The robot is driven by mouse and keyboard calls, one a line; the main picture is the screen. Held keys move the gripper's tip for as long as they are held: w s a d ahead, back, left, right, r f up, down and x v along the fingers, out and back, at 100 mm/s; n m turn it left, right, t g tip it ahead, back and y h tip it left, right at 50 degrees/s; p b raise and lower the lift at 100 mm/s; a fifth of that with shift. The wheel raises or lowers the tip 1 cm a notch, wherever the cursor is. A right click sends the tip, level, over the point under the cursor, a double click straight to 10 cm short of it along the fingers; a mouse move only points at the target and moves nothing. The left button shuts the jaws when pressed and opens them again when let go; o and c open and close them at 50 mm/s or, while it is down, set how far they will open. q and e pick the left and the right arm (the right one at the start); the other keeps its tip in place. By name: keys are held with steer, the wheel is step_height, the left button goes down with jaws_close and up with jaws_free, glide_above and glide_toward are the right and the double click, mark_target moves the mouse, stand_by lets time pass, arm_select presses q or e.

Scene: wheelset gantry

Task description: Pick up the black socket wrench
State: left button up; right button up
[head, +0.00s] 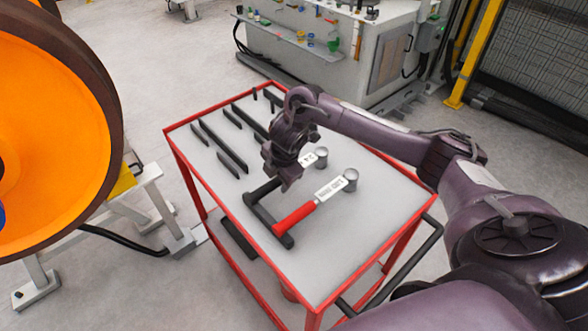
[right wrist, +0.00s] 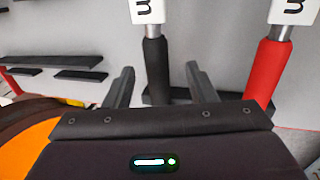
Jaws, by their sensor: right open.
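The black socket wrench lies on the cart top with its black handle (head: 262,190) partly behind my right gripper in the head view. Its white label (head: 308,159) and grey socket end (head: 321,155) show beyond the gripper. My right gripper (head: 280,172) is open above the wrench. In the right wrist view the black handle (right wrist: 155,72) runs between the two spread fingers (right wrist: 160,82), with no clear contact. The height gap cannot be told. My left gripper is not in view.
A red-handled wrench (head: 293,217) lies parallel beside it. A black bar (head: 268,225) runs across both handle ends. Several dark flat bars (head: 222,146) lie on the left of the red-edged cart (head: 205,200). An orange wheel (head: 60,110) stands at far left.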

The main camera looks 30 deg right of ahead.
mark_target(276, 179)
steer(key=shift+x, duration=0.8)
steer(key=f, duration=0.1)
steer(key=w+f, duration=0.1)
steer(key=shift+w+d+f+p, duration=0.1)
steer(key=shift+d+f+p, duration=0.15)
steer(key=shift+f+p, duration=0.05)
steer(key=shift+a+f, duration=0.1)
steer(key=shift+a, duration=0.05)
steer(key=c, duration=1.1)
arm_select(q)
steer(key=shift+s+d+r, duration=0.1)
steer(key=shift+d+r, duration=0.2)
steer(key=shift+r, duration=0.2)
arm_select(e)
jaws_close()
steer(key=shift+w, duration=0.1)
